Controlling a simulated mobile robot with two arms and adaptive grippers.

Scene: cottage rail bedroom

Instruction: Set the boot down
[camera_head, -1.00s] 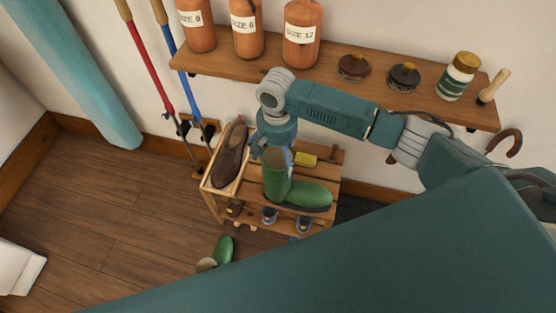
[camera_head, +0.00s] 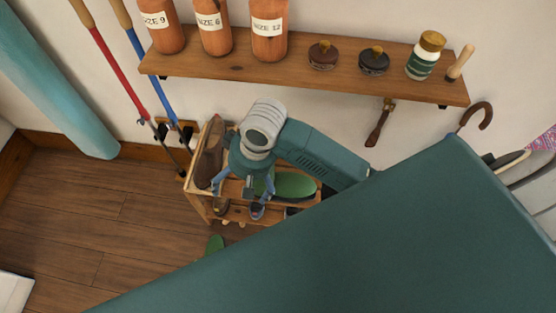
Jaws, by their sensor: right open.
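A green boot (camera_head: 296,186) is at the right part of the wooden shoe rack's top (camera_head: 192,190). Its foot points right; its shaft is mostly hidden behind my right gripper. My right gripper (camera_head: 243,187) points down over the rack, its fingers spread apart, with one finger in front of the boot. I cannot tell whether that finger touches it. Another green boot (camera_head: 215,244) is on the floor in front of the rack, partly hidden by my body. My left gripper is not in view.
A brown shoe (camera_head: 209,152) lies on the rack's left side, close to my right gripper. Smaller shoes (camera_head: 257,210) sit on the level below. A wall shelf (camera_head: 300,77) with orange bottles, tins and a jar runs above. Long-handled tools (camera_head: 112,62) lean at left.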

